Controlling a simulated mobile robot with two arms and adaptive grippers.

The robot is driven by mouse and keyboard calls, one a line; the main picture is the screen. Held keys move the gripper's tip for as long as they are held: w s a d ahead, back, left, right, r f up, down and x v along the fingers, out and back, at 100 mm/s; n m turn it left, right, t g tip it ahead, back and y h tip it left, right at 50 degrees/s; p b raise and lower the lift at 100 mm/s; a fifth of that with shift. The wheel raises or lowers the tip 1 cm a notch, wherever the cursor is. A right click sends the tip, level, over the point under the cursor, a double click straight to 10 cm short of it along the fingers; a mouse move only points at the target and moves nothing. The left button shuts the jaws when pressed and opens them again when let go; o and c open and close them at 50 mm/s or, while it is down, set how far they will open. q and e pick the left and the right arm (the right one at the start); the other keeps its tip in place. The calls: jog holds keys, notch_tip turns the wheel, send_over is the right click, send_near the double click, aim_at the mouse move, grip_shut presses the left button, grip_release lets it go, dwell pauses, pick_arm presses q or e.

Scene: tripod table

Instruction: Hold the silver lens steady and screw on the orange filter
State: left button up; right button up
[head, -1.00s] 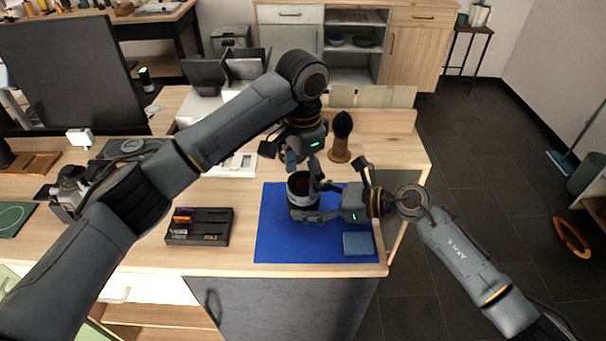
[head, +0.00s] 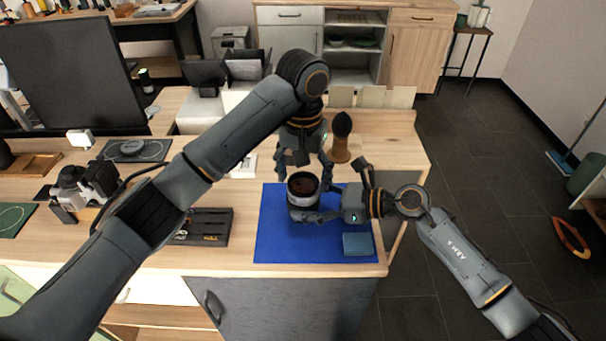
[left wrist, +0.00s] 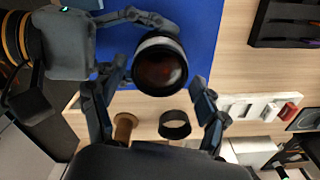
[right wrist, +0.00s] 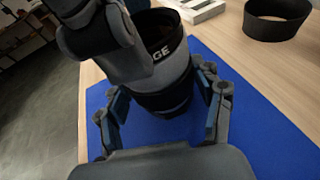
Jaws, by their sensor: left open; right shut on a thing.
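The lens (head: 301,201) stands upright over the blue mat, a dark barrel with a pale silver band. My right gripper (right wrist: 165,90) is shut on its barrel from the right. A dark ring with the letters "GE" (right wrist: 166,50) sits at the lens's top; it appears to be the filter, with reddish-brown glass (head: 303,186). The glass also shows in the left wrist view (left wrist: 160,70). I cannot tell how tightly the ring is seated. My left gripper (head: 303,172) is open just above the lens, its fingers spread on either side and apart from it.
The blue mat (head: 275,235) carries a folded blue cloth (head: 358,244). A dark tray (head: 210,238) lies left of the mat. A black blower on a wooden stand (head: 341,148) stands behind. A dark open ring (left wrist: 174,124) lies on the table. A camera (head: 80,190) is at far left.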

pick_arm(q)
jog(key=n, duration=0.7)
jog(key=shift+c, duration=0.2)
jog(key=c, duration=1.1)
pick_arm(e)
jog(key=shift+f, duration=0.1)
pick_arm(q)
jog(key=shift+f+m, duration=0.1)
jog(key=shift+m, duration=1.3)
